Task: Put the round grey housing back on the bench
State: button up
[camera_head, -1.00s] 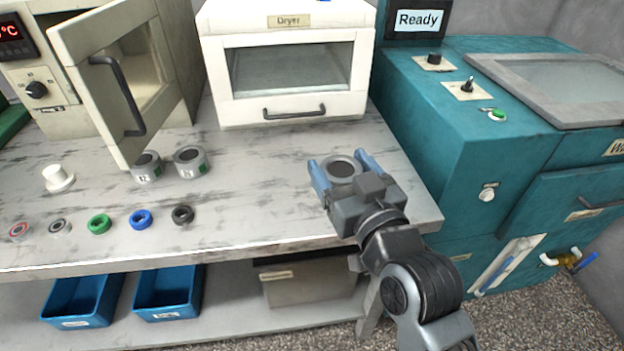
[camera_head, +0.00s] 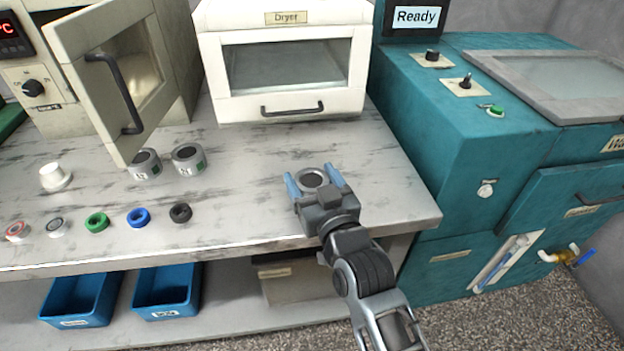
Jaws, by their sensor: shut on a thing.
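The round grey housing (camera_head: 312,178) is a short ring with a dark opening. It sits between the blue fingers of my gripper (camera_head: 316,180), which is shut on it. The gripper reaches over the right part of the marble-topped bench (camera_head: 250,205), in front of the dryer. I cannot tell whether the housing touches the bench top or is just above it. Two similar grey housings with green marks stand on the bench to the left, one (camera_head: 188,158) beside the other (camera_head: 146,164).
The dryer (camera_head: 290,105) is shut behind the gripper. An oven door (camera_head: 112,85) stands open at the left. A white part (camera_head: 54,176) and several coloured rings (camera_head: 139,217) lie on the bench's left side. A teal machine (camera_head: 460,130) stands at the right. The bench around the gripper is clear.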

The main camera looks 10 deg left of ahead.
jog(key=shift+r, duration=0.1)
jog(key=o, duration=1.4)
jog(key=shift+f, duration=0.2)
jog(key=shift+o, duration=0.2)
jog(key=shift+s+r, duration=0.1)
jog(key=shift+r, duration=0.05)
jog(key=b+v, duration=0.2)
jog(key=v, duration=1)
